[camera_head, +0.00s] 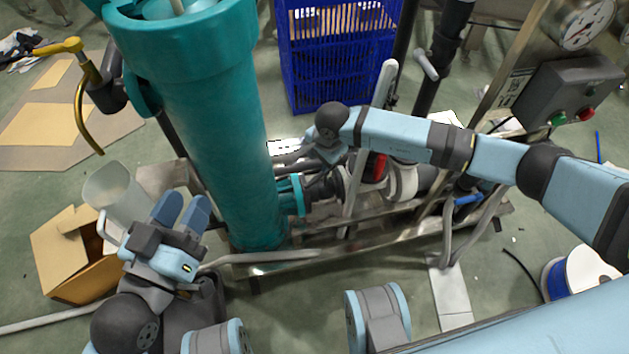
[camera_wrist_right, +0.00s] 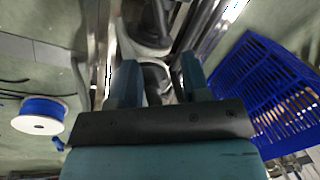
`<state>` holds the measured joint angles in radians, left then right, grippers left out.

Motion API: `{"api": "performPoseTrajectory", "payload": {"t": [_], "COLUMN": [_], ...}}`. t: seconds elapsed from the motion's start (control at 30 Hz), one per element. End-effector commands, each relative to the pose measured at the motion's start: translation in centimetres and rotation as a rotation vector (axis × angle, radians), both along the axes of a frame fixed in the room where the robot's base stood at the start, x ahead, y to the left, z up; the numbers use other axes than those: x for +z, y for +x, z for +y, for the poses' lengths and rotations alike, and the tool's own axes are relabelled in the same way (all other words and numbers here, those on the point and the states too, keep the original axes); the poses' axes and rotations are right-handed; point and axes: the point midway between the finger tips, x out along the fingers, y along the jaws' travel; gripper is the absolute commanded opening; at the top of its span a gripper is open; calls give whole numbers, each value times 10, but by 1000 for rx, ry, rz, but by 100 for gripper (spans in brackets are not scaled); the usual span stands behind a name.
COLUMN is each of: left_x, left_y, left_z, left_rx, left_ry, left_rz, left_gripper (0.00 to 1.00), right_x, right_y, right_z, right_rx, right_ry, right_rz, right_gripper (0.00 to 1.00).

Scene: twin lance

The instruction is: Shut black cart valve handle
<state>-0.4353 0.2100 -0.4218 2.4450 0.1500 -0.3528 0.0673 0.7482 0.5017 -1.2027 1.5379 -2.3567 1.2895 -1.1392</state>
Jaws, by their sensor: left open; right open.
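My right gripper (camera_wrist_right: 160,78) is open in the right wrist view, with its two blue fingers apart. A dark part (camera_wrist_right: 155,76), which may belong to the black valve handle, shows between and beyond the fingers; I cannot tell whether they touch it. In the head view the right gripper (camera_head: 322,160) is partly hidden by its own wrist, over the dark valve fittings (camera_head: 326,186) beside the teal column (camera_head: 225,130). The handle's exact position is unclear there. My left gripper (camera_head: 180,214) is open and empty at the lower left, fingers pointing up.
A blue crate (camera_head: 335,55) stands behind; it also shows in the right wrist view (camera_wrist_right: 262,92). A cardboard box (camera_head: 62,250) and a translucent container (camera_head: 112,190) are at the left. A control box (camera_head: 565,92) is at the right. Metal cart rails (camera_head: 300,262) and pipes surround the valve.

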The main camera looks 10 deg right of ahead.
Motion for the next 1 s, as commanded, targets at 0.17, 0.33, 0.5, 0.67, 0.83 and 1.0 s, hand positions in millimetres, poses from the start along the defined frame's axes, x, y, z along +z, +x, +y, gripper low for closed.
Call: {"api": "performPoseTrajectory", "payload": {"t": [0.17,0.33,0.5,0.67,0.83,1.0], "left_x": [-24,-45,-54,-52,-50,-50], "left_y": [1,0,2,5,6,6], "left_z": [-1,-3,-2,0,1,0], "left_rx": [-19,-41,-50,-46,-45,-45], "left_ry": [31,64,96,116,122,122], "left_rz": [53,110,114,81,70,70], "left_gripper": [43,43,43,43,43,43], "right_x": [-43,-78,-103,-114,-116,-116], "right_y": [5,11,16,18,19,19], "right_z": [5,9,11,13,13,13], "right_rx": [-2,-3,-4,-2,-2,-2], "right_ry": [2,4,5,5,5,5], "right_rz": [5,5,4,3,2,2], "right_gripper": [43,43,43,43,43,43]}}
